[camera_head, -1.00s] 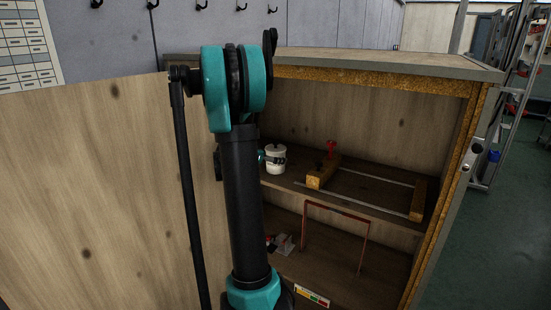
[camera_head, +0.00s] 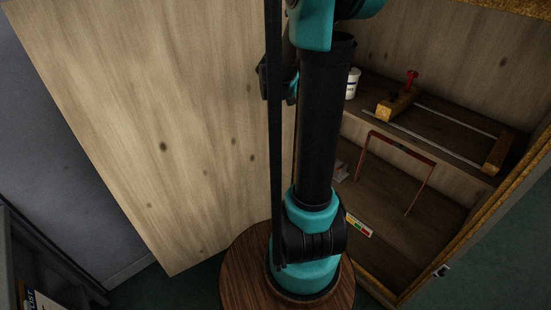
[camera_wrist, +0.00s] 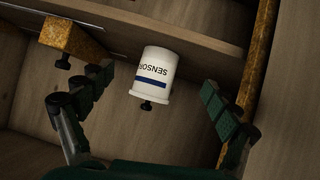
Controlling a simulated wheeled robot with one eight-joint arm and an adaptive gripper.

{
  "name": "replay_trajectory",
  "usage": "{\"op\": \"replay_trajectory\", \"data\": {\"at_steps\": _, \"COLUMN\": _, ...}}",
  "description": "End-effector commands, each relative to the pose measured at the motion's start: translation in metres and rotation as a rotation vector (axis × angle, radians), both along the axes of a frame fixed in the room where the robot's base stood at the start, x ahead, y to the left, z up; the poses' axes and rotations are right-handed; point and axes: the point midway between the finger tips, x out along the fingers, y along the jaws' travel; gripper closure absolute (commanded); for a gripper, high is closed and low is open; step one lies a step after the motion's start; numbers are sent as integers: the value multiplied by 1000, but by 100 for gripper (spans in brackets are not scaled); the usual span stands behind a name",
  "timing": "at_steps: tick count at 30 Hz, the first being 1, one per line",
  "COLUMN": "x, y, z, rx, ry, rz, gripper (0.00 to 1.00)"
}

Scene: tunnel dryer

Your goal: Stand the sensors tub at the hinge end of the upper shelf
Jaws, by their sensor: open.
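The sensors tub is a white pot with a dark blue band, dark lettering and a lidded top with a black knob. In the wrist view the tub (camera_wrist: 154,75) appears upside down, between my gripper's fingers. My gripper (camera_wrist: 155,84) is open, with a finger to each side and a gap between each finger and the tub. In the head view the tub (camera_head: 352,84) stands at the left, door-side end of the upper shelf (camera_head: 452,136), partly behind my arm. My gripper is hidden behind my arm in that view.
A red thin frame (camera_head: 400,142) stands on the lower shelf. The open cabinet door (camera_head: 160,130) stands left of my arm.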

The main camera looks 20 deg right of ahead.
Motion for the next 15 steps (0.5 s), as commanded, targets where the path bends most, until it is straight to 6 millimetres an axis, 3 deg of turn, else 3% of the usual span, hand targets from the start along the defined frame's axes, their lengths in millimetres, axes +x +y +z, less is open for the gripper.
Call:
{"op": "replay_trajectory", "data": {"at_steps": 3, "x": -44, "y": 57, "z": -43, "rx": 150, "ry": 172, "rz": 201, "gripper": 10}}
{"op": "replay_trajectory", "data": {"at_steps": 9, "x": -119, "y": 162, "z": -110, "rx": 365, "ry": 399, "rz": 647, "gripper": 10}}
{"op": "replay_trajectory", "data": {"at_steps": 12, "x": -151, "y": 207, "z": -133, "rx": 430, "ry": 457, "rz": 860, "gripper": 10}}
{"op": "replay_trajectory", "data": {"at_steps": 15, "x": -174, "y": 240, "z": -148, "rx": 467, "ry": 484, "rz": 1023, "gripper": 10}}
